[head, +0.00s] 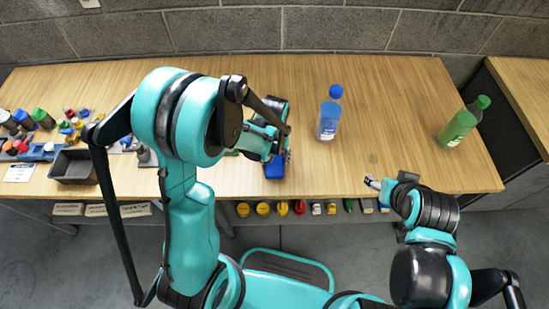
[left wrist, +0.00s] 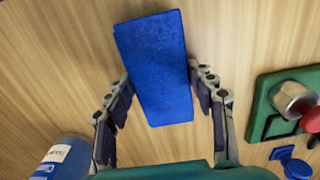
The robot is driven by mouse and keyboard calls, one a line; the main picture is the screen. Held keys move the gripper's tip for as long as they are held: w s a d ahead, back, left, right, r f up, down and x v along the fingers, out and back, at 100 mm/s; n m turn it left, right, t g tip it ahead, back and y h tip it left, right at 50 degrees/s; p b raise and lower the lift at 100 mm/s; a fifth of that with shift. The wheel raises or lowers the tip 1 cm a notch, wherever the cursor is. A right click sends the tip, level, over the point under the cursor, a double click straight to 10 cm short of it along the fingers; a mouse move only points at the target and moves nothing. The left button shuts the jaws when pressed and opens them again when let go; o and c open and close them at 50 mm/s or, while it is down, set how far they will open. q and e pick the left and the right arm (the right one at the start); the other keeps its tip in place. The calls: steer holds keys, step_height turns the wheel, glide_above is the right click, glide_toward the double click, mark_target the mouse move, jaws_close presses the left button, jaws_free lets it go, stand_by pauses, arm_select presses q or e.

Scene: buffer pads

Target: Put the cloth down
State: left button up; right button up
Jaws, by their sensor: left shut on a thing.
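The blue cloth (left wrist: 157,62), a thick rectangular pad, is between the two fingers of my left gripper (left wrist: 160,88) in the left wrist view. The fingers press on its long sides and the gripper is shut on it. In the head view the cloth (head: 275,168) shows just below my left gripper (head: 279,154), over the front part of the wooden table (head: 360,95). I cannot tell whether its underside touches the table. My right gripper (head: 373,184) is near the table's front edge with nothing visible in it; its opening is too small to judge.
A blue bottle (head: 329,113) stands right of my left gripper, and a green bottle (head: 463,122) farther right. A dark tray (head: 73,167) and several small items are at the left. A green fixture (left wrist: 282,100) is near the cloth. The table between the bottles is clear.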

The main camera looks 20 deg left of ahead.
arm_select(q)
steer(key=o, duration=1.2)
steer(key=shift+r+p, duration=0.25)
steer(key=shift+p, duration=0.15)
step_height(320, 180, up, 12)
steer(key=f+p, duration=0.1)
steer(key=p, duration=0.3)
step_height(320, 180, up, 7)
steer(key=m+t, duration=0.1)
steer(key=t, duration=0.1)
glide_above(267, 165)
steer(key=s+a+r+m+t, duration=0.2)
steer(key=s+a+r+t, duration=0.1)
steer(key=s+r+t, duration=0.2)
steer(key=shift+s, duration=1.15)
